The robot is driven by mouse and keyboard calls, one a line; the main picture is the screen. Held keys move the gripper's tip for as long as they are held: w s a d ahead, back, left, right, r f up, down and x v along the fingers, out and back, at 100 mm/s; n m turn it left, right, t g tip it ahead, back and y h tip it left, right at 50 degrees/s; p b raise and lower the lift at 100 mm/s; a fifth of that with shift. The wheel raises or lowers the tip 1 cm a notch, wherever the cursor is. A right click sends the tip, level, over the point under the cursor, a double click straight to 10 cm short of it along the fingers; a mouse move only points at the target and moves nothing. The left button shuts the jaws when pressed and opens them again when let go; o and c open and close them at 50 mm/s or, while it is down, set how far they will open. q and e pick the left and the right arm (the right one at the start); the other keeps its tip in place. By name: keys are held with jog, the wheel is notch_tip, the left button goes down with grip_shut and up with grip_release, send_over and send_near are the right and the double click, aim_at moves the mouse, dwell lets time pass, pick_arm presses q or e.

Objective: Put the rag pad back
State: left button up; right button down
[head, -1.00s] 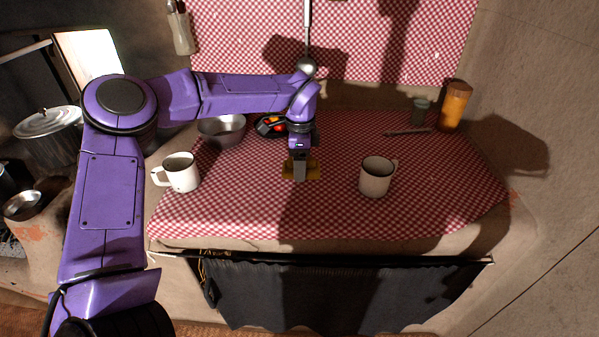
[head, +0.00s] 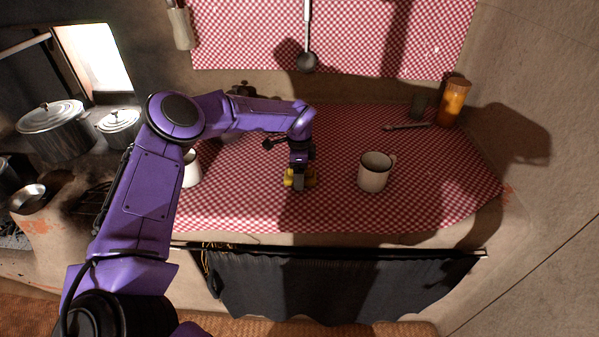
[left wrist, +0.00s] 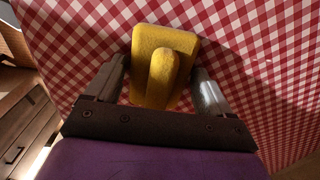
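The rag pad is a yellow block (head: 310,178) with a raised rounded ridge, in front of the middle of the checked cloth. My left gripper (head: 299,180) points down at it, with yellow showing on both sides of the near finger. My right gripper is not in view.
A white mug (head: 374,174) stands right of the pad. Another mug (head: 192,170) is partly behind my left arm. A ladle (head: 307,62) hangs behind. The cloth (head: 440,185) is clear at front right.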

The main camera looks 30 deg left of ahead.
pick_arm(q)
jog(key=shift+o, duration=0.2)
jog(key=shift+r, duration=0.2)
notch_tip(320, 180, up, 12)
jog(key=b, duration=0.2)
